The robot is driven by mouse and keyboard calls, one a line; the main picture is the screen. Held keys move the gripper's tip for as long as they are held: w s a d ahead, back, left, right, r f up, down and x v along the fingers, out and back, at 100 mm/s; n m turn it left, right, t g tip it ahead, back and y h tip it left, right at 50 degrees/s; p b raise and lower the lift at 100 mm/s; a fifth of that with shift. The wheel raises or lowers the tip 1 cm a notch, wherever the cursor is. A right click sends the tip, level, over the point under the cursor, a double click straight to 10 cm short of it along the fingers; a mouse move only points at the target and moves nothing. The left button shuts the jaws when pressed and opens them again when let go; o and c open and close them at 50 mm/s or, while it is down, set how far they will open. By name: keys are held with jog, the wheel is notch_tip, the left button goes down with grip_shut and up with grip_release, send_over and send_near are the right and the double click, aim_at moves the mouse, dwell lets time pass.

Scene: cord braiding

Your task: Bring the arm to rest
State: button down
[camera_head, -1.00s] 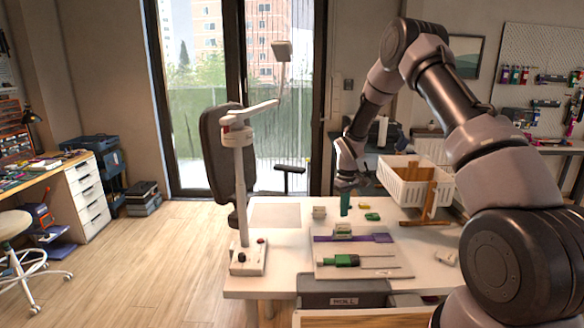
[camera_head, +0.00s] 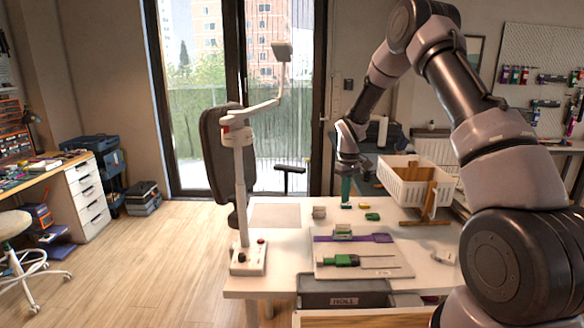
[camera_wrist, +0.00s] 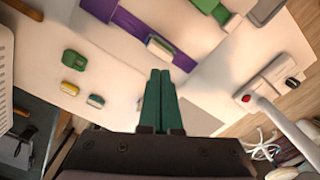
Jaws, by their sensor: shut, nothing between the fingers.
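My gripper (camera_head: 346,196) is over the far part of the white worktable (camera_head: 275,268), with its green fingers pointing down. In the wrist view my gripper (camera_wrist: 163,76) shows its two green fingers side by side, shut and empty. In the head view my arm rises from the right and bends down to the table. The fingertips' exact height above the table is hard to tell.
A white basket (camera_head: 404,178) stands right of my gripper on a wooden stand (camera_head: 428,214). A white post with a jointed arm (camera_head: 241,190) stands at the table's left. A purple strip (camera_head: 380,238) and a board with a green-handled tool (camera_head: 343,260) lie in front.

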jog(key=shift+r, duration=0.1)
jog(key=s+d+r+m+t, duration=0.15)
jog(key=s+r, duration=0.25)
jog(key=r, duration=0.5)
jog(key=s+d+r+m+t, duration=0.1)
jog(key=s+r+m, duration=0.1)
jog(key=s+r, duration=0.45)
jog(key=s+d+r+m+t, duration=0.1)
jog(key=s+d+r, duration=0.1)
jog(key=r, duration=0.9)
jog(key=s+d+r+m+t+y, duration=0.1)
jog(key=s+r, duration=0.3)
jog(key=s, duration=0.7)
jog(key=s+r+m+t+y, duration=0.1)
jog(key=s+r+m, duration=0.3)
jog(key=s, duration=0.8)
jog(key=shift+d+r+m+t, duration=0.15)
jog(key=shift+d+m+t, duration=0.25)
jog(key=shift+t, duration=0.45)
